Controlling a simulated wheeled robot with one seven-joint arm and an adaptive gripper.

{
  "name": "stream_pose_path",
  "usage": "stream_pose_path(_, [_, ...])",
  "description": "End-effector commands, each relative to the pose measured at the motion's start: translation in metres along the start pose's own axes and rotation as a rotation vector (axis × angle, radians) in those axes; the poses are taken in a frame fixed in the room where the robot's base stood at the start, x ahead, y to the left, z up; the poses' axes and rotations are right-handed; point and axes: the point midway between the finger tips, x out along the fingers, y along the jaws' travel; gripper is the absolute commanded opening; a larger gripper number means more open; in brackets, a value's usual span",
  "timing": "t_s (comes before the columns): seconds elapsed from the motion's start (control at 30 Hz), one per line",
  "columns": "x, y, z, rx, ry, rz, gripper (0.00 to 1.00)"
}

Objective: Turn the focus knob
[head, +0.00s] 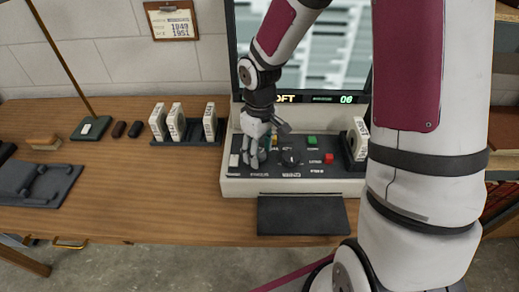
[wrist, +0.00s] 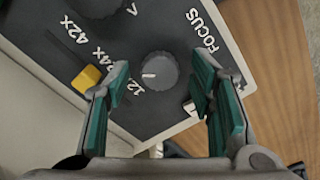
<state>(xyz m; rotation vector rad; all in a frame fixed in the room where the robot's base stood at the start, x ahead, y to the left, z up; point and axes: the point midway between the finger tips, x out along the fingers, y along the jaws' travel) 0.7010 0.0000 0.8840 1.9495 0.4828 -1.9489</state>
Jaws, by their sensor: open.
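The focus knob (wrist: 155,72) is a round dark grey dial with a short white pointer mark, set in the dark control panel (wrist: 60,50). The white word FOCUS is printed to its right in the wrist view. My gripper (wrist: 160,88) is open, with its green-padded fingers apart on either side of the knob in that view; I see gaps and cannot tell the height above the panel. In the head view my gripper (head: 257,162) points down over the left part of the console (head: 235,188) and hides the knob there.
A yellow slider cap (wrist: 87,78) sits close to the left finger. Another dark knob (head: 291,158), a green button (head: 312,140) and a red button (head: 329,159) are to the right. A screen (head: 345,45) stands behind. White boxes (head: 177,122) stand in a rack at left.

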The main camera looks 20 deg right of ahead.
Motion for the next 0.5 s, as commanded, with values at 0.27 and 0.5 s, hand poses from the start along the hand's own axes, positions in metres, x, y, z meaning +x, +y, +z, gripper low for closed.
stream_pose_path(0.27, [-0.0002,0.0,0.0001,0.0,0.0,0.0,0.07])
stream_pose_path(0.5, [-0.0001,-0.0004,-0.0002,0.044,-0.001,0.0,0.01])
